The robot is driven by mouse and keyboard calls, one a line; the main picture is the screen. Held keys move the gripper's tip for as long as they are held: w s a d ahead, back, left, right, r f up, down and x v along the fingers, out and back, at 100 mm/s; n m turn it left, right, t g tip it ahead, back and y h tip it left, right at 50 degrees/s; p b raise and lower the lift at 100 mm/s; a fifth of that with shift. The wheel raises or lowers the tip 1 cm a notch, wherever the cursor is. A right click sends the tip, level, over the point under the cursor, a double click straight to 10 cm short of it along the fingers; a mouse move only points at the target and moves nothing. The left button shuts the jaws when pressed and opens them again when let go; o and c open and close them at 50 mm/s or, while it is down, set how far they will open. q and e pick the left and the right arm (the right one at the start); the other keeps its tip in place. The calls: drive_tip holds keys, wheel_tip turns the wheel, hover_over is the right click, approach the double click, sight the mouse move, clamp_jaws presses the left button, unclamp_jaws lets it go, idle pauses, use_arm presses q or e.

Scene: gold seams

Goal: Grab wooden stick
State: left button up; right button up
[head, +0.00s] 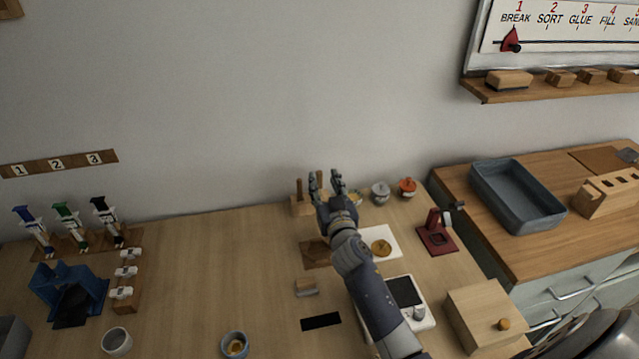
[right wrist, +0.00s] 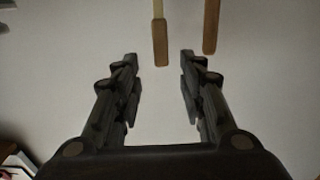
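Two upright wooden sticks stand in a small wooden block (head: 300,208) at the back of the workbench. The left stick (head: 299,188) shows beside my right gripper (head: 323,178); the other is partly hidden by it. In the right wrist view, one wooden stick (right wrist: 160,42) reaches down from the top edge, its end in line with the gap between the fingers of the right gripper (right wrist: 159,62). A second stick (right wrist: 211,26) lies to its right, beyond the right finger. The right gripper is open, with nothing between its fingers. My left gripper is not in view.
A grey lidded jar (head: 380,193) and an orange one (head: 407,187) stand right of the gripper. A white scale (head: 423,315), a red stand (head: 437,235) and a wooden box (head: 487,315) are nearer. The bench's left middle (head: 200,270) is clear.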

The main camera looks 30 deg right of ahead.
sight(320, 174)
drive_tip(key=x, duration=0.5)
drive_tip(key=shift+w+a+f, duration=0.1)
drive_tip(key=shift+w+f, duration=0.05)
drive_tip(key=c, duration=0.9)
